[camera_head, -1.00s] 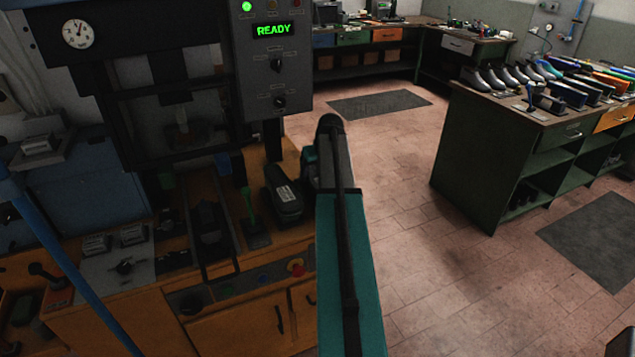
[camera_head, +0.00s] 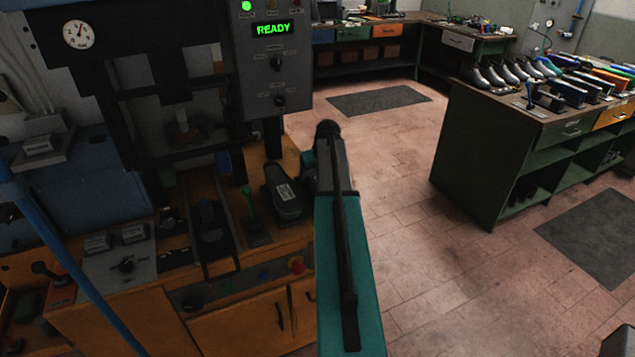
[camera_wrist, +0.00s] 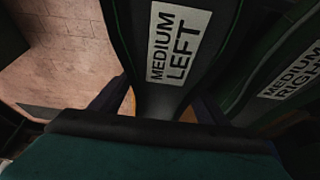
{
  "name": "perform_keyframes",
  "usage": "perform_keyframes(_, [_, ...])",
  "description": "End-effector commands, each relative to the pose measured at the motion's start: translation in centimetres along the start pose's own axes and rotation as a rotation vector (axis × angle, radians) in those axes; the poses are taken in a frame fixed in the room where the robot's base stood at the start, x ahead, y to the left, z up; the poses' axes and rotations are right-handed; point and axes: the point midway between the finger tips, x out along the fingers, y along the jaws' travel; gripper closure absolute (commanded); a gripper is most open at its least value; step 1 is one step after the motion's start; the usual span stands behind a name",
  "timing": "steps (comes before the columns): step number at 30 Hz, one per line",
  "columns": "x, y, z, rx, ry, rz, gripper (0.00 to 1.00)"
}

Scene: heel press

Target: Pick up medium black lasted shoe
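A black shoe-shaped piece labelled "MEDIUM LEFT" (camera_wrist: 178,60) fills the middle of the wrist view, its narrow end toward me. My gripper (camera_wrist: 160,98) has one dark finger on each side of that narrow end. Slivers of orange bench show between the fingers and the piece, so it looks open around it; contact at the tips is unclear. A second black piece labelled "MEDIUM RIGHT" (camera_wrist: 290,75) lies beside it on the right. In the head view, one black shoe (camera_head: 284,192) with an unreadable white label lies on the bench left of my arm, which hides my fingers.
The heel press, its display (camera_head: 272,29) reading READY, stands left above the wooden bench (camera_head: 235,325). A green-handled tool (camera_head: 250,205) stands left of the shoe. Shoes and tools stand on a green workbench (camera_head: 465,165) at right. Tiled floor (camera_head: 430,250) between is clear.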

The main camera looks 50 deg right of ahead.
Motion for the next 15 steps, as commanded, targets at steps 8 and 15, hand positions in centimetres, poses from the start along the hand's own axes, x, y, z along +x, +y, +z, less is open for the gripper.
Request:
perform_keyframes(8, [-0.01, -0.01, -0.01, 0.000, 0.000, 0.000, 0.79])
perform_keyframes(15, [-0.09, -0.01, -0.09, -0.001, 0.002, 0.001, 0.84])
